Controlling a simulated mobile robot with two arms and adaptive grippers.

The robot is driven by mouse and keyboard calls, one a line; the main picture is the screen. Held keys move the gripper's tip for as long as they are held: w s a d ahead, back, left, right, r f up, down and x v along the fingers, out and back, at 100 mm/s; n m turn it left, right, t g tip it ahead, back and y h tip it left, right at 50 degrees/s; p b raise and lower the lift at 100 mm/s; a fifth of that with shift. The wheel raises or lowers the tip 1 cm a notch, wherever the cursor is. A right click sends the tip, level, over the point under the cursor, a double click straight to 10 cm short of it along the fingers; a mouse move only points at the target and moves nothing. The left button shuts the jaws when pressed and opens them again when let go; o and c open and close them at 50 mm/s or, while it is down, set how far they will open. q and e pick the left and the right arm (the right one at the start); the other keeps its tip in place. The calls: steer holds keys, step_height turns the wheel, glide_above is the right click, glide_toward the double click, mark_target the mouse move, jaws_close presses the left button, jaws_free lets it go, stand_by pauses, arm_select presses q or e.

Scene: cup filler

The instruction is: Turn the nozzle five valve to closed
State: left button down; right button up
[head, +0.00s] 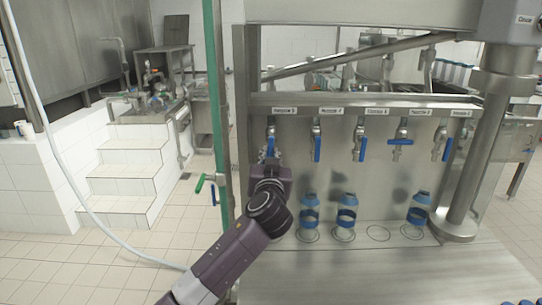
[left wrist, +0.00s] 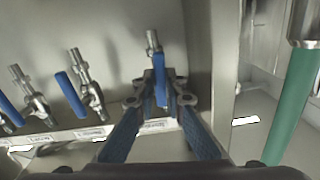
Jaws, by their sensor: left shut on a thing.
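The nozzle five valve appears to be the leftmost on the steel panel, under a label too small to read surely (head: 284,110). Its blue lever (head: 270,140) hangs roughly straight down and is partly hidden by my gripper. My left gripper (head: 268,160) reaches up to it from below. In the left wrist view, my left gripper (left wrist: 162,92) has its two fingers on either side of the blue lever (left wrist: 161,86), shut on it. My right gripper is not in view.
More valves with blue levers stand to the right; one lever (head: 400,142) lies crosswise. A green post (head: 215,90) rises close left of my gripper.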

arm_select(q)
steer(key=shift+a+r+m+p, duration=0.45)
steer(key=shift+m+p, duration=0.65)
steer(key=shift+m, duration=1.6)
steer(key=shift+a+r+m+p, duration=0.4)
steer(key=shift+m+p, duration=0.65)
steer(key=shift+m, duration=1.65)
steer(key=shift+a+r+m+p, duration=0.4)
steer(key=shift+m+p, duration=0.7)
steer(key=shift+m, duration=1.6)
steer(key=shift+d, duration=0.1)
steer(key=c, duration=2)
jaws_free()
steer(key=shift+r, duration=0.1)
steer(key=shift+s, duration=0.1)
steer(key=s, duration=1.2)
